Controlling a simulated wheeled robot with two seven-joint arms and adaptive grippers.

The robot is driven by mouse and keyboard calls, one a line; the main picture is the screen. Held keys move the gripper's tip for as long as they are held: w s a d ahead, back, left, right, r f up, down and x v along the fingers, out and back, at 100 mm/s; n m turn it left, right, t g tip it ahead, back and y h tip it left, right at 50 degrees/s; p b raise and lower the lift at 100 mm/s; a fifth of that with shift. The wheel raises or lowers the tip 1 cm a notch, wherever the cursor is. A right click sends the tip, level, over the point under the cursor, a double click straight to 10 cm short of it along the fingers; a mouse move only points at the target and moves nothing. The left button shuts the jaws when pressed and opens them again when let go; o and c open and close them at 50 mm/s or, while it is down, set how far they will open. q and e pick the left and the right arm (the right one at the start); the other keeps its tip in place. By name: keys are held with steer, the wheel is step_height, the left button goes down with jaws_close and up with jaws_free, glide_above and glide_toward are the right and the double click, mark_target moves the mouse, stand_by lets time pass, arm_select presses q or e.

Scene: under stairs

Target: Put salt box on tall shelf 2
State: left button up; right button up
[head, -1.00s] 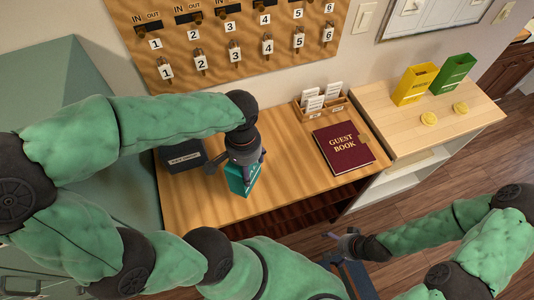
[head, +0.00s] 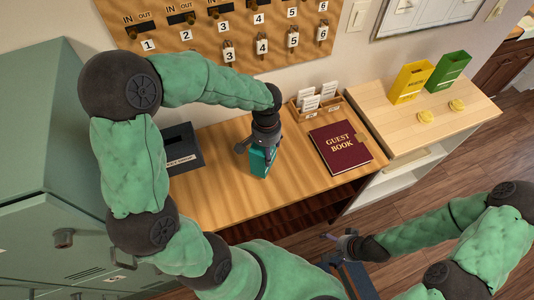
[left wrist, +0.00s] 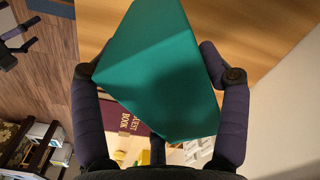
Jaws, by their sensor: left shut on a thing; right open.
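A teal box (head: 261,161) is in my left gripper (head: 259,146), over the front middle of the wooden desk. Its lettering cannot be read now, so I cannot confirm that it is the salt box. In the left wrist view the teal box (left wrist: 160,75) fills the space between both fingers, which press on its sides. I cannot tell whether its bottom touches the desk. My right gripper (head: 335,241) is open and empty, low in front of the desk. No shelf marked 2 can be made out.
The wooden desk (head: 215,200) bears a dark red guest book (head: 341,147), a card holder (head: 318,106) and a dark slotted box (head: 181,150). At right, a pale wood unit (head: 380,103) bears yellow (head: 411,82) and green (head: 448,71) boxes. A green cabinet (head: 45,190) stands left.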

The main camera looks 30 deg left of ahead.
arm_select(q)
steer(key=shift+w+f, duration=0.2)
steer(key=shift+f, duration=1.5)
steer(key=shift+f+b, duration=0.2)
steer(key=shift+b, duration=0.15)
steer(key=o, duration=1.7)
